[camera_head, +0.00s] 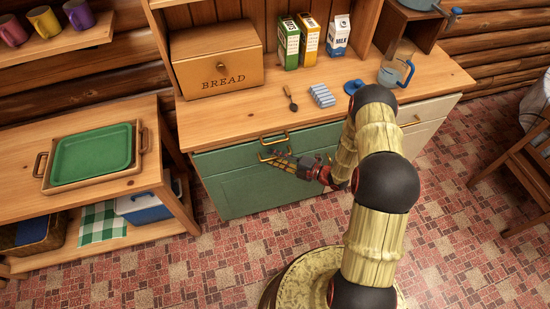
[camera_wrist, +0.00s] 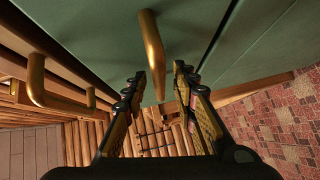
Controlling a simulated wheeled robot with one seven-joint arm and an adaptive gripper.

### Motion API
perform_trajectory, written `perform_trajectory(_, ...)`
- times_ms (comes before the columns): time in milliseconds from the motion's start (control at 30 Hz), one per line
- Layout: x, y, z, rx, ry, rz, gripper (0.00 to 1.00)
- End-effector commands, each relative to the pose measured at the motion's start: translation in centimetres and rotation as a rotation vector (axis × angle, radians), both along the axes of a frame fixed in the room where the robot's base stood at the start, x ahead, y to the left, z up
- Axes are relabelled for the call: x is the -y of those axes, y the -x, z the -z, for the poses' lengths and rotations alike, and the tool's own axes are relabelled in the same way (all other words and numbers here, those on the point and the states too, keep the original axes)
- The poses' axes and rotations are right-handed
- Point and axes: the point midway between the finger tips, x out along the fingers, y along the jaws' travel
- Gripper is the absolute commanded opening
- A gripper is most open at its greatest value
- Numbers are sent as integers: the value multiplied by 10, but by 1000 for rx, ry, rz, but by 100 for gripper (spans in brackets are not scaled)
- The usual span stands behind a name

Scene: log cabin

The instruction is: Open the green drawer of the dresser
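The green drawer (camera_head: 222,158) is the upper green panel of the dresser, and its front looks flush. Its brass bar handle (camera_head: 264,156) shows beside my gripper (camera_head: 277,160), which partly covers it. In the wrist view the green front (camera_wrist: 110,30) fills the top, and the brass handle (camera_wrist: 152,45) stands out from it. My gripper (camera_wrist: 158,85) is open, with one finger on each side of the handle's line. The handle's outer end reaches between the fingertips. I cannot tell whether either finger touches it.
A second brass handle (camera_head: 274,137) sits just above, at the wooden edge; it also shows in the wrist view (camera_wrist: 38,85). A green door (camera_head: 240,190) is below. The countertop (camera_head: 230,112) holds a bread box (camera_head: 218,65) and cartons. A side table (camera_head: 100,185) stands left.

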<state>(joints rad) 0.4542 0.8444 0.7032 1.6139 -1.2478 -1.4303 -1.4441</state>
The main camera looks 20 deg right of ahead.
Motion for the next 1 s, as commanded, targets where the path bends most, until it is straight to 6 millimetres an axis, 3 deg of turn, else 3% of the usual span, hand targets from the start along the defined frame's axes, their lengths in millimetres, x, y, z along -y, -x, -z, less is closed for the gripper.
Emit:
perform_trajectory(100,0,0,0,0,0,0,28)
perform_trajectory(600,0,0,0,0,0,0,0)
perform_trajectory(1000,0,0,0,-1,0,0,0)
